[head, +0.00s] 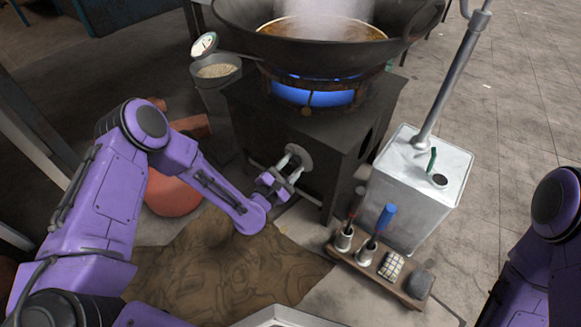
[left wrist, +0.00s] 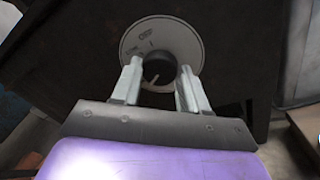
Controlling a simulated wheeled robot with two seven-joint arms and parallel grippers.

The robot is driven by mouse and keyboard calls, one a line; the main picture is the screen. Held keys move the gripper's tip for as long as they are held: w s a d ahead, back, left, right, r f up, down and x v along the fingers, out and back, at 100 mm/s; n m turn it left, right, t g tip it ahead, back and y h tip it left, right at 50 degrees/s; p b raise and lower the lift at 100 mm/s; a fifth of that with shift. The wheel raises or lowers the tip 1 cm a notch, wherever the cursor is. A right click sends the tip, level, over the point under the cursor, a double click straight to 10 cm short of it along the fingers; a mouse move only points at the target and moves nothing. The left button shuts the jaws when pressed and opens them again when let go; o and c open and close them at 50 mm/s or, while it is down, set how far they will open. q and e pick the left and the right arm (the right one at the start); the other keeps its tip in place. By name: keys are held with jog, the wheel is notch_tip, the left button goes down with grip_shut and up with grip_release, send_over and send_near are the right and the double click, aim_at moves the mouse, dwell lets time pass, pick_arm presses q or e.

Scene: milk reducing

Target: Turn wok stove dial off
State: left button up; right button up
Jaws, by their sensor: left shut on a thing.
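The wok stove (head: 330,130) is a dark box with a blue flame burning under the wok (head: 235,30). Its dial (left wrist: 158,64) is a black knob on a round pale plate (left wrist: 188,36), with OFF lettered at the top. A pale mark low on the knob seems to point down and left, away from OFF. The plate also shows on the stove front in the head view (head: 298,154). My left gripper (left wrist: 158,82) is shut on the knob, one finger on each side. Its fingers partly hide the plate. My right gripper is out of view.
A silver canister (head: 418,195) stands right of the stove. In front of it is a wooden rack (head: 375,272) with brushes and small items. A metal bin (head: 214,80) and a reddish round pot (head: 172,195) are at left. A brown mat (head: 220,275) lies below.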

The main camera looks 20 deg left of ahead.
pick_arm(q)
jog(key=m, duration=0.6)
jog(key=shift+a+p, duration=0.15)
jog(key=shift+p, duration=0.25)
jog(key=m, duration=0.3)
jog(key=m+p, duration=0.1)
jog(key=m, duration=0.3)
jog(key=shift+a+t+h, duration=0.1)
jog(key=shift+t+h, duration=0.2)
jog(key=shift+h, duration=0.1)
jog(key=m+h+p, duration=0.1)
jog(key=m, duration=0.5)
jog(key=shift+p, duration=0.3)
jog(key=m+p, duration=0.1)
jog(key=m, duration=0.5)
jog(key=shift+a+r+h+p, duration=0.1)
jog(key=shift+h+p, duration=0.2)
jog(key=shift+p, duration=0.1)
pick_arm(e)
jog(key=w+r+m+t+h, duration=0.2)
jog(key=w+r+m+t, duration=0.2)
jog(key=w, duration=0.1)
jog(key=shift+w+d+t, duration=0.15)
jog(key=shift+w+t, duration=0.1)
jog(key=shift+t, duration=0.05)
pick_arm(q)
jog(key=shift+w+m, duration=0.1)
jog(key=shift+m, duration=0.2)
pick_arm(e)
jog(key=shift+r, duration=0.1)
